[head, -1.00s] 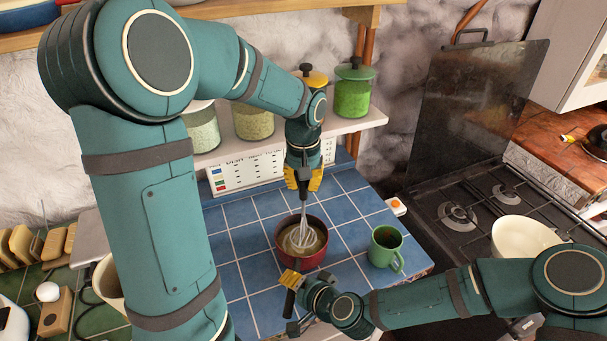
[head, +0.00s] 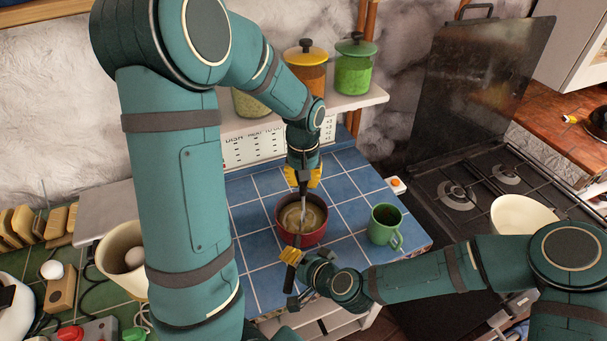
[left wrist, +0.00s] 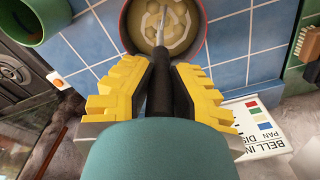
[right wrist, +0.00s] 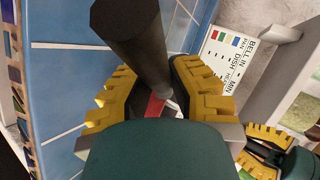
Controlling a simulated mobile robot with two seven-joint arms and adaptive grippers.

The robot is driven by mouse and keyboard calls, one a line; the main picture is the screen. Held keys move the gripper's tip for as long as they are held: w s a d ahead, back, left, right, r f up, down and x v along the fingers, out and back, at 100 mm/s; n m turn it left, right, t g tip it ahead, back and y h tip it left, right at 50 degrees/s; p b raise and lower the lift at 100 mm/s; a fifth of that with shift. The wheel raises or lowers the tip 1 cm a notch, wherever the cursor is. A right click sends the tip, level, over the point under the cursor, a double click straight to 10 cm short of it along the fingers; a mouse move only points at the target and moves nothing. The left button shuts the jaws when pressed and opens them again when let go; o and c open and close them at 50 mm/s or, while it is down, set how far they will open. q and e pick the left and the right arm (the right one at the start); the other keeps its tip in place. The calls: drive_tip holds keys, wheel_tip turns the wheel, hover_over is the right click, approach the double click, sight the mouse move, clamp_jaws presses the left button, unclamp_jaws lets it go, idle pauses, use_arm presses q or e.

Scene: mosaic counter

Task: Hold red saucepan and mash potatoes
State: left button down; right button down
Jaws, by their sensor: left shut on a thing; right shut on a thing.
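The red saucepan (head: 314,238) stands on the blue tiled counter with pale mash (head: 293,216) in it. My left gripper (head: 303,178) is above the pan, shut on the black handle of a masher (left wrist: 160,85). The masher's metal shaft runs down into the pan, and its wire end is mostly hidden in the mash. My right gripper (head: 292,277) is at the pan's near side. It is shut on the pan's dark handle (right wrist: 128,30), which runs between its yellow fingers in the right wrist view.
A green mug (head: 384,226) stands close to the right of the pan. The stove (head: 440,185), with a white bowl (head: 524,216) on it, lies further right. A shelf with jars (head: 353,66) is behind. Blue tiles (head: 256,262) left of the pan are clear.

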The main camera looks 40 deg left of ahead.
use_arm(q)
drive_tip(key=shift+r, duration=2.3)
drive_tip(key=shift+w, duration=0.1)
drive_tip(key=shift+w+a, duration=0.75)
drive_tip(key=shift+f, duration=2.3)
drive_tip(key=shift+r, duration=2.3)
